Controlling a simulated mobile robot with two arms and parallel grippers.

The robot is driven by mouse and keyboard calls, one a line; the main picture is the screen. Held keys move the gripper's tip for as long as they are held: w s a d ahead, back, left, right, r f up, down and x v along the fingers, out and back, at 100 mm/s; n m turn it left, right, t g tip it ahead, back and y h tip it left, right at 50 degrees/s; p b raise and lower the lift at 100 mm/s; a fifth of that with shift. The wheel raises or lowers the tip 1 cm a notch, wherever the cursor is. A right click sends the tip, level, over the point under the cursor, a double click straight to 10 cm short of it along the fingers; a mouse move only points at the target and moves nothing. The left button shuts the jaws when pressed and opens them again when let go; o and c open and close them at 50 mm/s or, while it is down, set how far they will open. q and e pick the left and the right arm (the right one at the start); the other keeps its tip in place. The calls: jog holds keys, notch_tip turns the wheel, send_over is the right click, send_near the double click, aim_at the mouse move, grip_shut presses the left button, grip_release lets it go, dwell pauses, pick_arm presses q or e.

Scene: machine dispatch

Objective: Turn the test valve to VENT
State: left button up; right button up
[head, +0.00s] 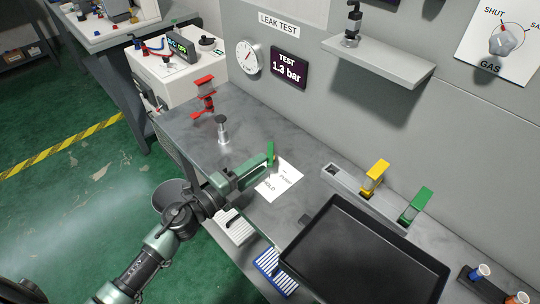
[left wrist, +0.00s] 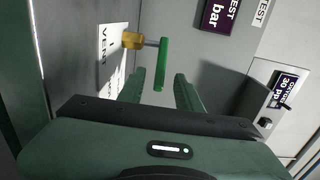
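The test valve shows in the left wrist view as a brass body (left wrist: 132,41) with a straight green handle (left wrist: 162,64). In the head view the green handle (head: 270,153) stands above the white label card (head: 284,180). The card reads HOLD on its near side; in the left wrist view, VENT can be read on the card (left wrist: 103,45). My left gripper (head: 258,168) is at the handle. In the wrist view its two fingers (left wrist: 159,88) are apart, with the handle's end between them and a gap on each side. My right gripper is not in view.
A black tray (head: 365,262) lies to the right on the bench. A red lever fixture (head: 205,97) and a metal post (head: 222,130) stand behind left. Yellow (head: 376,172) and green (head: 417,203) handles stand right. A gauge (head: 248,57) and TEST display (head: 289,68) are on the wall.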

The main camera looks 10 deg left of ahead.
aim_at(270, 156)
pick_arm(q)
jog(key=shift+p+x, duration=0.35)
jog(key=shift+x, duration=2.05)
grip_shut()
jog(key=shift+f, duration=0.1)
